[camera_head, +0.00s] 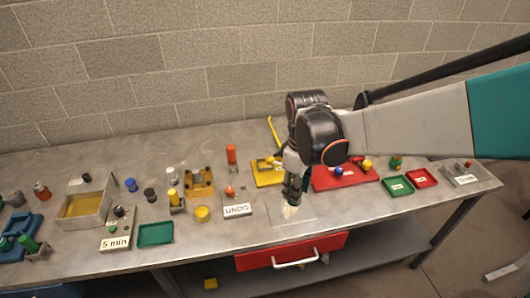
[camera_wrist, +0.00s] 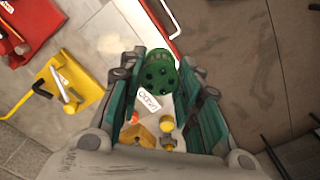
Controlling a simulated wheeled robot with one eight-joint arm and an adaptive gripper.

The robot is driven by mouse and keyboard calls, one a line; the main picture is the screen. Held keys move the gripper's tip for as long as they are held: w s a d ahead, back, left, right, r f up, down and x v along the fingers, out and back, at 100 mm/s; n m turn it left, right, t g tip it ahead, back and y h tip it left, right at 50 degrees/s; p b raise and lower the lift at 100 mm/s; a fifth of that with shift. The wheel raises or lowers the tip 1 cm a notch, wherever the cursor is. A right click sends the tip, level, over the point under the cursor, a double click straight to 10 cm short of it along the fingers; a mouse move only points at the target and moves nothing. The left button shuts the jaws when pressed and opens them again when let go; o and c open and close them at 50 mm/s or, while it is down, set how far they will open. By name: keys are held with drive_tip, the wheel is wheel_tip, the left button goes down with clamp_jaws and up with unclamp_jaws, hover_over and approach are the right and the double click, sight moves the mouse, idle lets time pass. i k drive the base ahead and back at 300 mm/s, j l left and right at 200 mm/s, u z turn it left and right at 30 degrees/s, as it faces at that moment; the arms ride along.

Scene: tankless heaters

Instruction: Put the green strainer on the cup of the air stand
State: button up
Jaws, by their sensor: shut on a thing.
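The green strainer (camera_wrist: 158,76) is a round green piece with several dark holes, held between my fingers in the wrist view. My gripper (camera_head: 292,190) is shut on it and points down over the front-middle of the bench. In the head view my dark fingers mostly hide the strainer. No label reading "air" is legible, so I cannot tell which stand is the air stand or where its cup is. A white stand marked UNDO (camera_head: 237,208) with an orange-red knob is left of my gripper; it also shows in the wrist view (camera_wrist: 148,98).
A yellow tray (camera_head: 268,180) and a red tray (camera_head: 330,184) with small parts lie behind and right. A wooden block (camera_head: 199,187), yellow cylinder (camera_head: 202,214), 5 min stand (camera_head: 116,243) and green tray (camera_head: 155,233) are left. A red drawer (camera_head: 275,261) is below the front edge.

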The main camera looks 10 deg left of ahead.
sight(264, 166)
drive_tip(key=i+j, duration=0.4)
drive_tip(key=i, duration=0.15)
drive_tip(key=i+j, duration=0.35)
drive_tip(key=i, duration=0.15)
